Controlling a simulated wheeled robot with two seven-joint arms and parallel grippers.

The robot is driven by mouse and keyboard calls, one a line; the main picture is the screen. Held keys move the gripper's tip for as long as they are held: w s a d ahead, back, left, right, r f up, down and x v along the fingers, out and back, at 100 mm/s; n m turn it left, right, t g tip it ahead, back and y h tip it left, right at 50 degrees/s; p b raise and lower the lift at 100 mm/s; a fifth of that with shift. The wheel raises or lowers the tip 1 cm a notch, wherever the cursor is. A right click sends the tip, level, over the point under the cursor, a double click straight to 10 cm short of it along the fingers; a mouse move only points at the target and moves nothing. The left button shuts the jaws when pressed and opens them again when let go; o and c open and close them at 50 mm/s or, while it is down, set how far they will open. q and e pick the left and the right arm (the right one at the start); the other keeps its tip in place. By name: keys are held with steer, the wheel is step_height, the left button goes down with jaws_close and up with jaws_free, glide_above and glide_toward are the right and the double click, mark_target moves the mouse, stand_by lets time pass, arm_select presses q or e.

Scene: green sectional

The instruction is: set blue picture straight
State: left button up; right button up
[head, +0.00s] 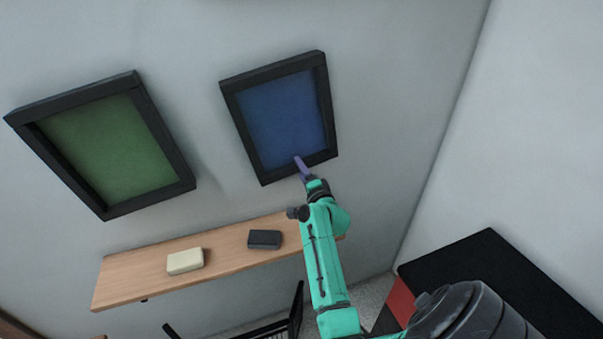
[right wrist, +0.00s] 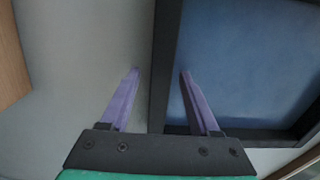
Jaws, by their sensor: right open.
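The blue picture (head: 280,115) hangs on the grey wall in a thick black frame. Its edges slant in the head view, as do the shelf's and the green picture's, so I cannot tell its true tilt. My right gripper (head: 298,160) is at its lower edge, right of the middle. In the right wrist view the open purple fingers (right wrist: 160,72) straddle one bar of the black frame (right wrist: 163,45). One finger is over the wall, the other over the blue panel (right wrist: 245,60). Contact cannot be told. My left gripper is not in view.
A green picture (head: 110,150) in a black frame hangs to the left. Below is a wooden shelf (head: 135,272) with a cream block (head: 185,261) and a dark block (head: 265,239). A black surface (head: 490,270) stands at lower right. The wall right of the blue picture is bare.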

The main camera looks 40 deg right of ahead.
steer(key=shift+s, duration=0.1)
jaws_close()
stand_by(1.2)
